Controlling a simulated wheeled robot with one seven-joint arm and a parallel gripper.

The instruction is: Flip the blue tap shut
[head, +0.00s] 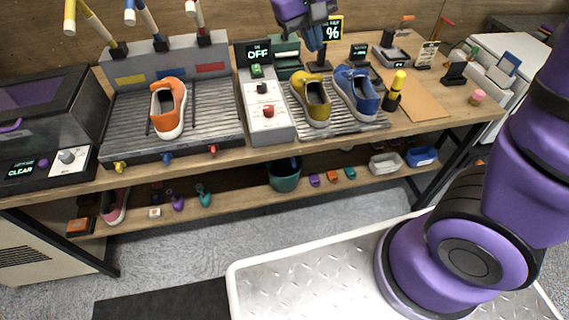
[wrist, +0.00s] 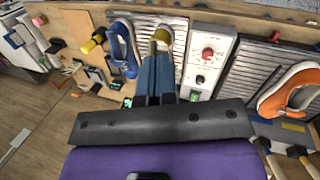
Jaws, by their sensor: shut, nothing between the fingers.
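A small blue tap (head: 167,158) shows on the front edge below the left grey ribbed rack (head: 215,112). It sits between a yellow tap (head: 119,167) and a red tap (head: 212,149). It is too small to tell which way its handle is turned. My gripper (head: 317,46) is above the back of the bench, right of the rack and far from the blue tap. Its blue fingers (wrist: 154,78) are shut with nothing between them. I cannot make out the blue tap in the wrist view.
An orange sneaker (head: 168,108) stands on the left rack. A white control box (head: 267,120), yellow shoe (head: 312,98) and blue shoe (head: 357,92) are to its right. Behind the rack stand yellow, blue (head: 141,22) and red-tipped posts. A lower shelf (head: 240,198) holds small items.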

